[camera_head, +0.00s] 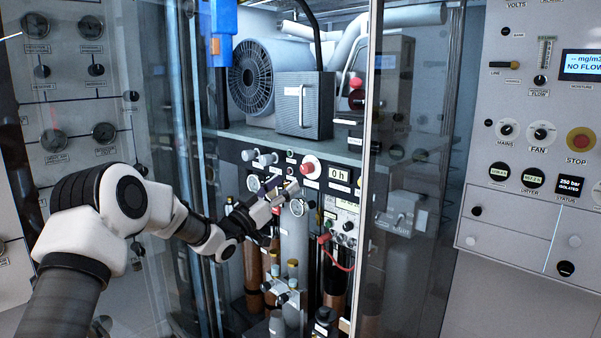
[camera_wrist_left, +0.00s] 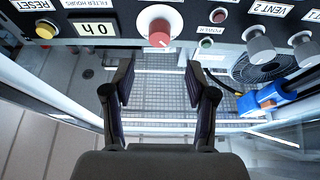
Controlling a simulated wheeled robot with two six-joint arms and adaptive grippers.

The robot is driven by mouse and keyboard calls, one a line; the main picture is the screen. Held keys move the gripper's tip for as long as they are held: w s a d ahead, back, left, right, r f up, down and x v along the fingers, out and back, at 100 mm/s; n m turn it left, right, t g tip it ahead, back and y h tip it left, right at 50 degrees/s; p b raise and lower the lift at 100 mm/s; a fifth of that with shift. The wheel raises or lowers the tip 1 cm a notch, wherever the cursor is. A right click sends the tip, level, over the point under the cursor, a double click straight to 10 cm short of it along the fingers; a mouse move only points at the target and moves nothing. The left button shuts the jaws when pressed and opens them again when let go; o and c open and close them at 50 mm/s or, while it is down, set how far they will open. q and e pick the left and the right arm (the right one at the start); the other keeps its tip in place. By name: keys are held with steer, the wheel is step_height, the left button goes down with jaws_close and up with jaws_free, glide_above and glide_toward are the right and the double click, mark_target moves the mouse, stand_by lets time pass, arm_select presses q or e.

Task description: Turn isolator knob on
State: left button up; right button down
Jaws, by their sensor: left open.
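A round white knob with a red grip (camera_head: 310,167) sits on the dark control strip inside the open cabinet, left of a "0 h" display (camera_head: 339,175). In the left wrist view the same knob (camera_wrist_left: 158,28) is at the top, ahead of the fingers; its own label cannot be read. My left gripper (camera_head: 288,192) is just below and left of the knob in the head view. In the left wrist view the left gripper (camera_wrist_left: 160,82) has its fingers spread, with nothing between them and apart from the knob. My right gripper is not in view.
Gauges and grey valve knobs (camera_head: 265,158) are beside the red-grip knob. Grey and copper cylinders (camera_head: 294,240) stand below. A glass pane edge (camera_head: 370,130) is to the right. A blue, orange-marked object (camera_head: 222,30) is at upper left. A right-hand panel holds a stop button (camera_head: 580,141).

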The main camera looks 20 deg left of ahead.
mark_target(304, 170)
arm_select(q)
steer(key=p+x, duration=0.1)
steer(key=x, duration=0.2)
steer(key=p+x, duration=0.1)
steer(key=x, duration=0.2)
steer(key=shift+w+d+f+p, duration=0.1)
steer(key=shift+w+d+p, duration=0.05)
steer(key=shift+w+p, duration=0.2)
steer(key=shift+w+d, duration=0.1)
steer(key=shift+w, duration=0.15)
jaws_close()
